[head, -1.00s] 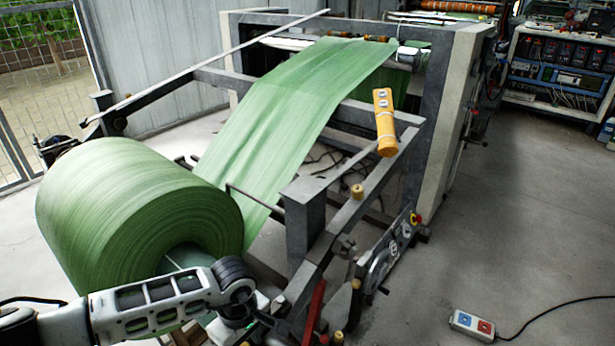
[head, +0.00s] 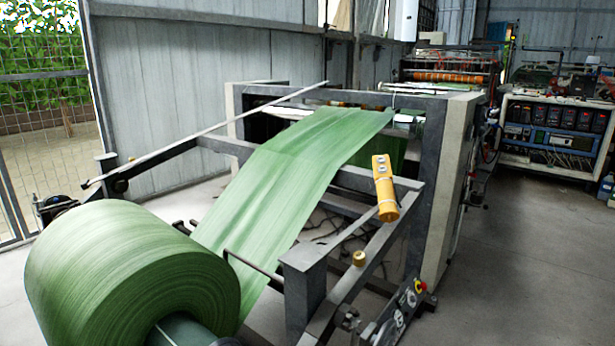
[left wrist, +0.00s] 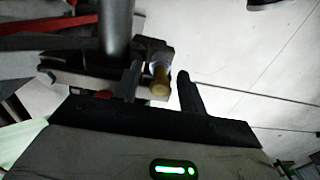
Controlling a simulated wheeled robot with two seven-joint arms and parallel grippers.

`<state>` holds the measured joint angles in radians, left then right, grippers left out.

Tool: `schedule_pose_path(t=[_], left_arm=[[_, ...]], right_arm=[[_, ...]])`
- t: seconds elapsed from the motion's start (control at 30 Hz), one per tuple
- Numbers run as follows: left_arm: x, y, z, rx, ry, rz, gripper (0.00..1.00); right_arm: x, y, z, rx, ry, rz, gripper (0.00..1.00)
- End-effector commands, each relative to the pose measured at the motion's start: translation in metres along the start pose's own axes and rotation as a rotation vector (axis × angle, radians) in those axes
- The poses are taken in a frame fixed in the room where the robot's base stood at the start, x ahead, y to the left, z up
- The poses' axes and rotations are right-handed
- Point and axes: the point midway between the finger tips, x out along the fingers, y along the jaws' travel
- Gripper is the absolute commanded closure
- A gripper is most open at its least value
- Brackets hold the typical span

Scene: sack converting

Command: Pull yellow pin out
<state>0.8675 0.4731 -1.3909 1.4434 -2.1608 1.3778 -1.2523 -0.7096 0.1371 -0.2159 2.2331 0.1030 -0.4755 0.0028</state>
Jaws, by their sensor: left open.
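In the left wrist view a yellow pin (left wrist: 160,83) with a round, brass-coloured end sits at a dark metal bracket. My left gripper (left wrist: 160,71) is open, with one dark finger on each side of the pin. I cannot tell whether either finger touches it. In the head view a yellow knob (head: 359,258) stands on the machine's side rail; I cannot tell whether it is the same piece. Neither gripper shows in the head view.
A large green roll (head: 130,270) feeds a green web (head: 290,165) up into the machine frame (head: 432,190). A yellow pendant control (head: 385,187) hangs on the rail. A control cabinet (head: 555,135) stands at the back right. The floor on the right is clear.

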Motion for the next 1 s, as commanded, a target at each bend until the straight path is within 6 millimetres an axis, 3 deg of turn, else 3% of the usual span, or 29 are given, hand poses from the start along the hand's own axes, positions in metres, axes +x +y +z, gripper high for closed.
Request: schedule_pose_path(t=[0.97, 1.0], left_arm=[[-0.0001, 0.0002, -0.0001, 0.000, 0.000, 0.000, 0.59], [-0.0001, 0.0002, -0.0001, 0.000, 0.000, 0.000, 0.67]], right_arm=[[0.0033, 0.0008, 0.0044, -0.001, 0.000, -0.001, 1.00], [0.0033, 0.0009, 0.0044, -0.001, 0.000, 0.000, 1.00]])
